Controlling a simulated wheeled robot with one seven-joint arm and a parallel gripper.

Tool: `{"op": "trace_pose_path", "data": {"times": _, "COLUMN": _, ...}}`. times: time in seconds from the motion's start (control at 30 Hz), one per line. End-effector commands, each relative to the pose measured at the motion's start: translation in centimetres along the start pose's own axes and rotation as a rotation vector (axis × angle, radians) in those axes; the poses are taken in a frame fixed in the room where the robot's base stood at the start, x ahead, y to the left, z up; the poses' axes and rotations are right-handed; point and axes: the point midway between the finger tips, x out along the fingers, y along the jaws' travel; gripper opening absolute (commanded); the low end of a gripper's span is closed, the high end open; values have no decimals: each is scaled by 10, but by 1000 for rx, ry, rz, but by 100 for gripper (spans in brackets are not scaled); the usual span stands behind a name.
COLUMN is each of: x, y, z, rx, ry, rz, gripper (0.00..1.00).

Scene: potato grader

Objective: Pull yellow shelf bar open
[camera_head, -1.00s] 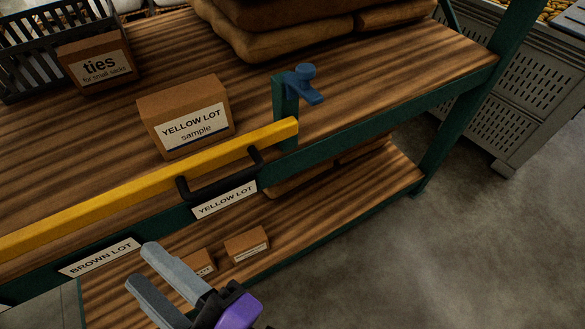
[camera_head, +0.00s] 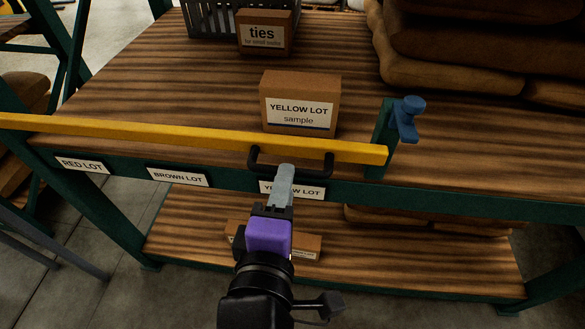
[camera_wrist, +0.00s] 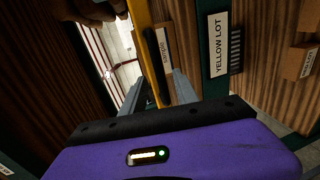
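The yellow shelf bar (camera_head: 200,137) runs along the front edge of the shelf's upper deck, its right end at a green post. A black U-shaped handle (camera_head: 328,166) is on the bar's front, above the YELLOW LOT label (camera_head: 310,191). My gripper (camera_head: 286,170) is in front of the handle, its fingertips overlapping the handle's middle in the head view. In the wrist view my gripper's fingers (camera_wrist: 159,75) stand apart. The yellow bar (camera_wrist: 142,20) and dark handle show between or just beyond them; contact cannot be told.
A blue latch-like knob (camera_head: 408,115) sits on the green post (camera_head: 383,125) at the bar's right end. A YELLOW LOT sample box (camera_head: 300,92) stands behind the bar. Brown sacks (camera_head: 450,50) are stacked at the back right. The lower shelf (camera_head: 400,255) holds small boxes and sacks.

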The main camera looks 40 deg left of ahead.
Motion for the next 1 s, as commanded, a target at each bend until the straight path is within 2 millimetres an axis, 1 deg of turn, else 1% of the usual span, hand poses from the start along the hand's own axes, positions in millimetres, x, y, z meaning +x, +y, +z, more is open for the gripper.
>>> {"op": "trace_pose_path", "data": {"times": 0.03, "x": 9, "y": 1, "z": 0, "rx": 0, "ry": -2, "rz": 0, "gripper": 36}}
{"op": "trace_pose_path", "data": {"times": 0.1, "x": 19, "y": 1, "z": 0, "rx": 1, "ry": -1, "rz": 0, "gripper": 36}}
{"op": "trace_pose_path", "data": {"times": 0.2, "x": 32, "y": 1, "z": 0, "rx": 2, "ry": -1, "rz": 1, "gripper": 36}}
{"op": "trace_pose_path", "data": {"times": 0.3, "x": 41, "y": 0, "z": 0, "rx": 2, "ry": 0, "rz": 0, "gripper": 36}}
{"op": "trace_pose_path", "data": {"times": 0.43, "x": 46, "y": 0, "z": 0, "rx": 2, "ry": 1, "rz": 1, "gripper": 36}}
{"op": "trace_pose_path", "data": {"times": 0.67, "x": 47, "y": 0, "z": 0, "rx": 3, "ry": 1, "rz": 1, "gripper": 36}}
{"op": "trace_pose_path", "data": {"times": 0.77, "x": 47, "y": 0, "z": 0, "rx": 3, "ry": 1, "rz": 1, "gripper": 18}}
{"op": "trace_pose_path", "data": {"times": 0.8, "x": 47, "y": 0, "z": 0, "rx": 3, "ry": 1, "rz": 1, "gripper": 11}}
{"op": "trace_pose_path", "data": {"times": 0.87, "x": 47, "y": 0, "z": 0, "rx": 3, "ry": 1, "rz": 1, "gripper": 0}}
{"op": "trace_pose_path", "data": {"times": 1.0, "x": 46, "y": 0, "z": 0, "rx": 2, "ry": 1, "rz": 1, "gripper": 0}}
